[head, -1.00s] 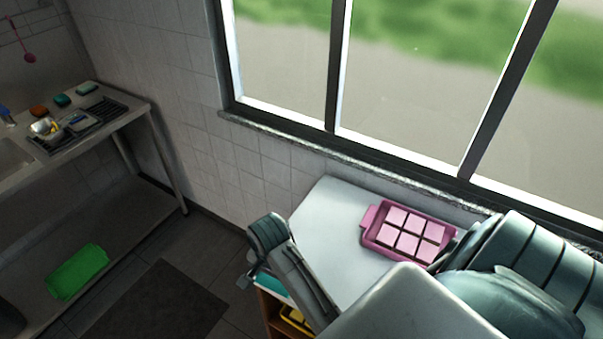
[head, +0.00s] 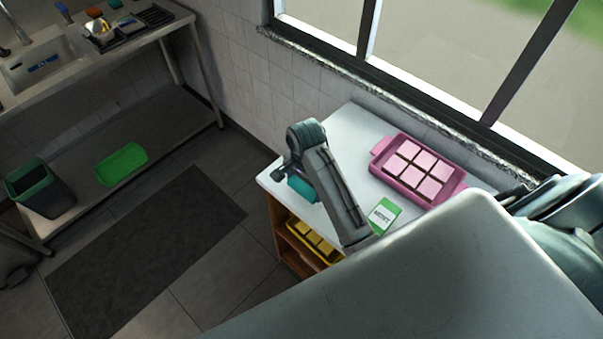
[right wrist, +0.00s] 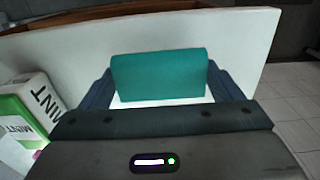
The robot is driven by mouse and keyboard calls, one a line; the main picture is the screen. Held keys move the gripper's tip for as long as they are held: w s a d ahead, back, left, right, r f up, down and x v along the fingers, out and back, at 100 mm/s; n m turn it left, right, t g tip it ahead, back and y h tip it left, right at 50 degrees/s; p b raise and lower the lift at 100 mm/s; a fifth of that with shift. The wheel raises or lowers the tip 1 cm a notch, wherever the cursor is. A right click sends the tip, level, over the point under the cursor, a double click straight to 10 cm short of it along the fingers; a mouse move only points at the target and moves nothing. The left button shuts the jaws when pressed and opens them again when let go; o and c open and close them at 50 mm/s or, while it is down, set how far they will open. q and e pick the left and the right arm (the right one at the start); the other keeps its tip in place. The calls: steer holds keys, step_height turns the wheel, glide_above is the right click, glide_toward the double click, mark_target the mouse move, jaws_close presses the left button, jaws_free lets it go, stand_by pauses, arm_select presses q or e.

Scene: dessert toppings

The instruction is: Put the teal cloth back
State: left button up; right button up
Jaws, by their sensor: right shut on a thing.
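The teal cloth (right wrist: 160,75) is a small folded block between the two fingers of my right gripper (right wrist: 160,88) in the right wrist view. The gripper is shut on it. In the head view the cloth (head: 302,188) shows partly behind my right gripper (head: 291,181), over the left end of the white countertop (head: 345,128). I cannot tell whether the cloth touches the top. My left gripper is not in view.
A pink tray (head: 378,150) of pink squares and a green-and-white mint box (head: 384,215) stand on the countertop. A yellow tray (head: 327,254) sits on a shelf below. At left is a sink bench with a green tray (head: 122,164) and a dark bin (head: 42,188).

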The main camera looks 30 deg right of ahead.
steer(key=w, duration=0.2)
steer(key=w+d+p, duration=0.1)
steer(key=w, duration=0.1)
steer(key=shift+d, duration=0.15)
steer(key=shift+w, duration=0.4)
step_height(320, 180, down, 4)
steer(key=shift+s+d+r+p, duration=0.1)
steer(key=shift+r+p, duration=0.15)
steer(key=shift+p, duration=0.75)
steer(key=shift+f, duration=0.15)
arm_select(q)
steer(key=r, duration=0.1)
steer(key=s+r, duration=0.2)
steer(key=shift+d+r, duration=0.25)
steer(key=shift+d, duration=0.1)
arm_select(e)
steer(key=shift+f, duration=0.1)
steer(key=o, duration=0.6)
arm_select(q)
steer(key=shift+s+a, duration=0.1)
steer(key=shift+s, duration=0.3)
arm_select(e)
steer(key=shift+o, duration=1)
